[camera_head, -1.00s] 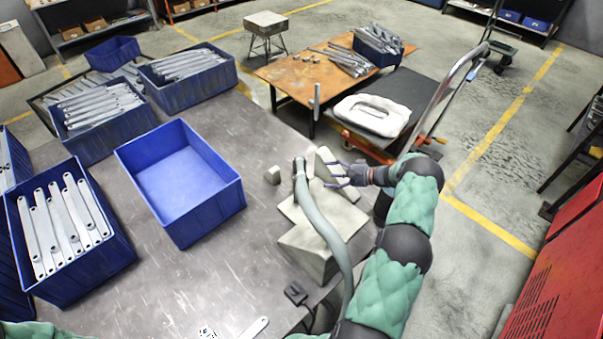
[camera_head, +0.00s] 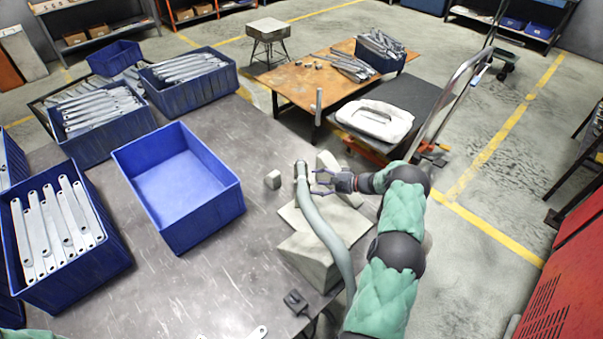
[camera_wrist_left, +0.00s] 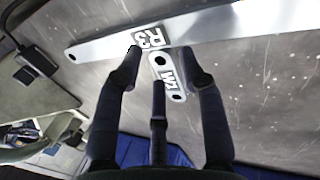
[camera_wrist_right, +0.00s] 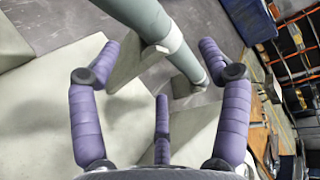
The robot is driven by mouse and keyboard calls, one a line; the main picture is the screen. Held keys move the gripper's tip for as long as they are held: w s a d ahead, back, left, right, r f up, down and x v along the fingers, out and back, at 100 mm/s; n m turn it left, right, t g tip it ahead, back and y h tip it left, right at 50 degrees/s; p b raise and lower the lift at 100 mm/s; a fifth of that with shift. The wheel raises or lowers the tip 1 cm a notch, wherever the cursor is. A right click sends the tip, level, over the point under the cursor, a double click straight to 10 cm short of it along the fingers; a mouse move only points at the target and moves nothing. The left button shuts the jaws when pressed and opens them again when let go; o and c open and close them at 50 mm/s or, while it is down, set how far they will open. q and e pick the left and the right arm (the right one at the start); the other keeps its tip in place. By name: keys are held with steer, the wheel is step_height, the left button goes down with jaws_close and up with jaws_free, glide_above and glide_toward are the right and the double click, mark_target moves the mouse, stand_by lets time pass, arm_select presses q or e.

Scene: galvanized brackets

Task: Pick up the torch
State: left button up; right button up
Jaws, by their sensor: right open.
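The torch appears to be the grey-green curved tube (camera_head: 325,232) leaning over pale angled blocks at the right edge of the metal table. Its upper end bends over near the blocks. My right gripper (camera_head: 318,183) is open just right of that upper end, fingers pointing left towards it. In the right wrist view the torch (camera_wrist_right: 150,22) crosses beyond the spread fingers (camera_wrist_right: 150,62), with nothing clasped. My left gripper (camera_wrist_left: 162,62) shows only in its wrist view, fingers spread over flat brackets, one labelled R3 (camera_wrist_left: 215,32); contact is unclear.
An empty blue bin (camera_head: 178,190) stands mid-table. A blue bin of brackets (camera_head: 75,275) is at left, with more bins behind. A cart (camera_head: 425,95) stands behind.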

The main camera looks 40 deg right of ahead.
mark_target(301, 172)
arm_select(q)
steer(key=shift+f, duration=0.1)
arm_select(e)
steer(key=x, duration=0.4)
steer(key=shift+w+a+f, duration=0.1)
steer(key=shift+w+a, duration=0.1)
steer(key=shift+a, duration=0.15)
steer(key=c, duration=1.3)
steer(key=shift+o, duration=0.2)
